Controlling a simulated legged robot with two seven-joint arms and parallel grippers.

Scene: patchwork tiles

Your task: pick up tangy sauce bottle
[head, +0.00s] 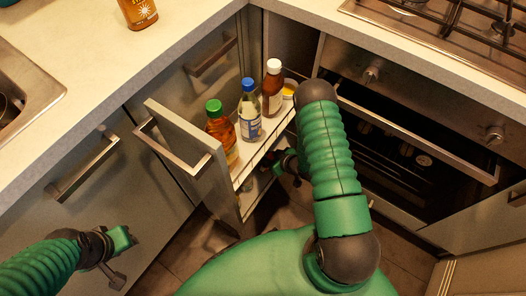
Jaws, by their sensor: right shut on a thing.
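My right arm reaches down beside the pull-out rack (164,114). My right gripper (277,161) is at the rack's lower level, shut on a small dark red thing that is mostly hidden. I cannot tell whether that is the tangy sauce bottle. On the rack's upper shelf stand a green-capped amber bottle (221,134), a blue-capped clear bottle (249,115) and a white-capped brown bottle (272,92). No label is readable as tangy sauce. My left gripper (128,262) is at the lower left, apart from everything, and looks open and empty.
A yellow-topped container (289,89) stands at the rack's back. An orange-brown bottle (139,13) stands on the counter (75,45). The oven (400,140) is right of my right arm. A sink (22,85) is at the left. Cabinet handles (84,172) stick out.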

